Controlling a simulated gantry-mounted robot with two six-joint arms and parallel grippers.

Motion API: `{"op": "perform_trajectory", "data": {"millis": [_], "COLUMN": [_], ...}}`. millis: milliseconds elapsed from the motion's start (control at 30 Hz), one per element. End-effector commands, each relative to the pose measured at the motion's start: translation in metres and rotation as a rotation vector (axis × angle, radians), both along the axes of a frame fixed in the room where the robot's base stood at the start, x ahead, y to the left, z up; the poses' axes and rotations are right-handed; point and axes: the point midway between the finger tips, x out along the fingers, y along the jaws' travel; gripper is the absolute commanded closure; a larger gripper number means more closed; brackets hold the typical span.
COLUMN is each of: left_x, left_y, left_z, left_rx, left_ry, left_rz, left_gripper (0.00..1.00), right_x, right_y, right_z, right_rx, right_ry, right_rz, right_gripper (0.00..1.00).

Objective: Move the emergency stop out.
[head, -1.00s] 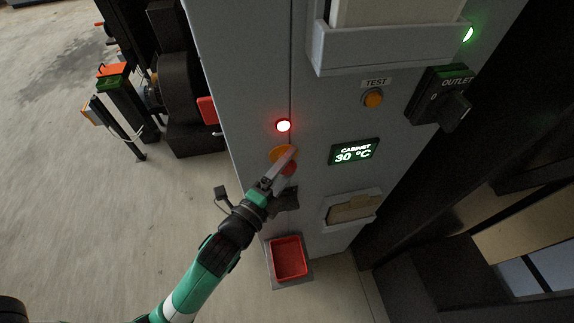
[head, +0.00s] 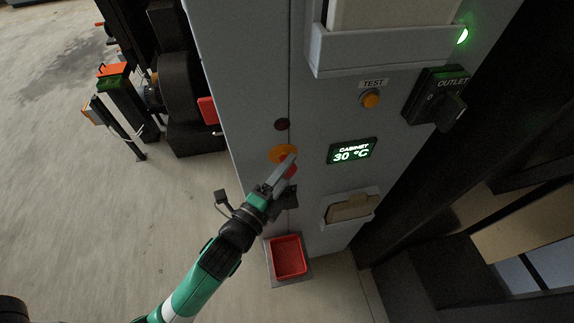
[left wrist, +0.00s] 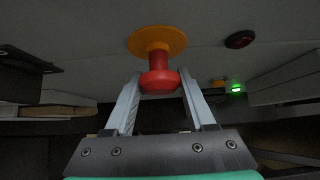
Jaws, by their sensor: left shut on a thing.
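The emergency stop is a red mushroom button (left wrist: 159,80) on a yellow round base (left wrist: 157,40), mounted on the grey cabinet face. In the left wrist view the red head sits between the two fingers of my left gripper (left wrist: 160,88), which is shut on it. In the head view the yellow base (head: 284,154) shows behind the fingers, and part of the red head (head: 289,169) is hidden by them. The left arm reaches up from the lower left. My right gripper is not in view.
A dark, unlit lamp (head: 282,125) is above the stop. A display (head: 352,151) reads CABINET 30 °C. An orange TEST button (head: 371,99) and a black OUTLET switch (head: 437,97) are to the right. A red bin (head: 289,257) is below.

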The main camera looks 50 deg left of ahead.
Motion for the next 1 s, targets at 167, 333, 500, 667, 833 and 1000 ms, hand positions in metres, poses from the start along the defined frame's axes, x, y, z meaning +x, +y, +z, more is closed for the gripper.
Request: {"op": "perform_trajectory", "data": {"millis": [167, 333, 500, 667, 833, 1000], "left_x": [0.000, 0.000, 0.000, -0.001, -0.022, -0.062], "left_y": [-0.003, -0.002, -0.002, -0.002, -0.008, -0.020], "left_z": [0.001, 0.001, 0.000, 0.000, -0.002, -0.004], "left_rx": [-0.003, -0.003, -0.003, -0.003, -0.003, -0.003], "left_ry": [-0.004, -0.004, -0.004, -0.004, -0.002, -0.001], "left_rz": [-0.008, -0.007, -0.006, -0.006, -0.008, -0.010], "left_gripper": [1.00, 0.19, 0.16, 0.16, 0.16, 0.16], "right_x": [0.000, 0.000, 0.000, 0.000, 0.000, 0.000], "right_y": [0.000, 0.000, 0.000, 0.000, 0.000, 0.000], "right_z": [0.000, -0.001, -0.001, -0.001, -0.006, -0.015], "right_rx": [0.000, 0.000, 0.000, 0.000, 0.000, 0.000], "right_ry": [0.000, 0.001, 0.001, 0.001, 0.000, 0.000], "right_rz": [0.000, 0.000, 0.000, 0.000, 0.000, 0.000], "right_gripper": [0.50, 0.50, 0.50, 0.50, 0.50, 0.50]}}
